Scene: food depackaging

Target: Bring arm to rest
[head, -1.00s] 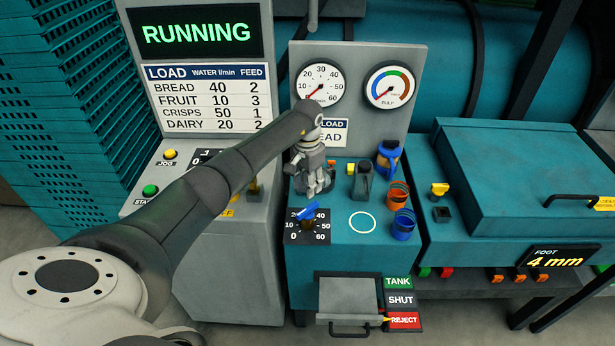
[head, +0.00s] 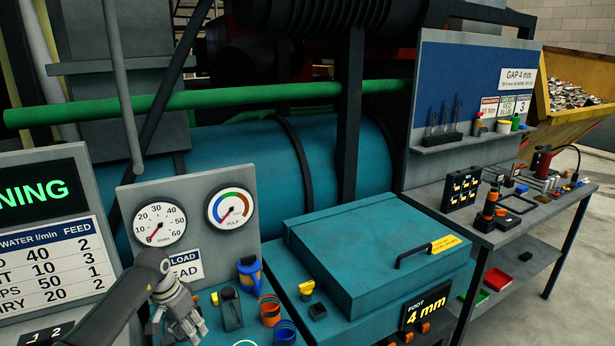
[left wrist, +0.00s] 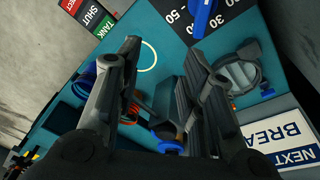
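My left gripper (head: 188,328) is low at the left in the head view, in front of the panel with two dials and over the teal console. In the left wrist view the left gripper (left wrist: 161,52) has its two fingers apart, with nothing held between them. A white ring mark (left wrist: 148,55) and a blue knob (left wrist: 204,14) show on the console beyond the fingertips. My right gripper is in neither view.
A blue holder (head: 250,276), an orange cup (head: 269,312) and a blue cup (head: 285,333) stand right of the gripper. A teal lidded box (head: 365,250) lies further right. A grey workbench (head: 555,218) with tools stands at the far right.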

